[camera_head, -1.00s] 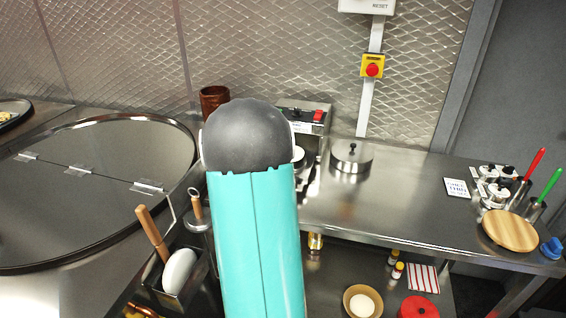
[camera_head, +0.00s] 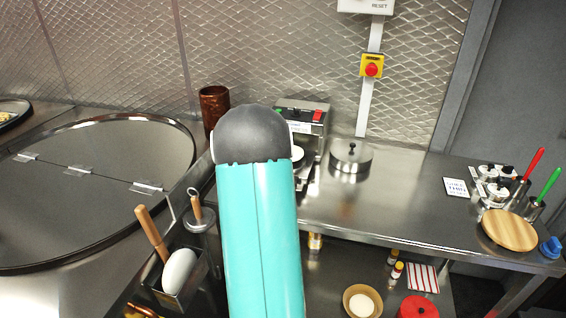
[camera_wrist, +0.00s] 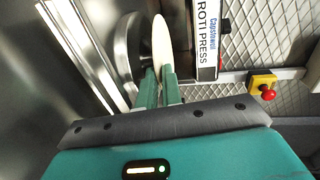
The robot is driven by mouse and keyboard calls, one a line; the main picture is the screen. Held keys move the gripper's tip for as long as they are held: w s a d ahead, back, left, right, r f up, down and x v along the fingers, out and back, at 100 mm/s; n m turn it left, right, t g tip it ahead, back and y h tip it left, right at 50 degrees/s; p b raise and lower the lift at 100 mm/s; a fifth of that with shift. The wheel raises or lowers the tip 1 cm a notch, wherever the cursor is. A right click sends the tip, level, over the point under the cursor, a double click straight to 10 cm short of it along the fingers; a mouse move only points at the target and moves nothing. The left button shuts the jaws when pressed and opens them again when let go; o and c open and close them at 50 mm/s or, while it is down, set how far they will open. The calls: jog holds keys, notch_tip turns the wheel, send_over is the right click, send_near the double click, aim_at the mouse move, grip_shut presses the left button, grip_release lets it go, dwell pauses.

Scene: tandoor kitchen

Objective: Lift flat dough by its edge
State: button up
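The flat dough is a thin white disc (camera_wrist: 160,44), seen nearly edge-on in the wrist view beside the round steel plate (camera_wrist: 127,48) of the roti press. My gripper (camera_wrist: 160,76) has its two green fingers close together, one on each side of the dough's near edge. I cannot tell whether they touch it. In the head view a small white part of the dough (camera_head: 298,153) shows at the press (camera_head: 306,117), just right of my arm. My arm hides the gripper and most of the dough there.
A lidded steel pot (camera_head: 351,157) stands right of the press, and a brown cup (camera_head: 214,104) behind my arm. A large round hinged lid (camera_head: 95,190) is at left. A wooden board (camera_head: 510,230) lies far right; the counter between is mostly clear.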

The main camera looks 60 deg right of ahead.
jog(key=shift+r, duration=1.25)
grip_shut()
jog(key=r+v, duration=0.2)
jog(key=v, duration=1.2)
jog(key=shift+r, duration=0.15)
jog(key=shift+s+a, duration=0.1)
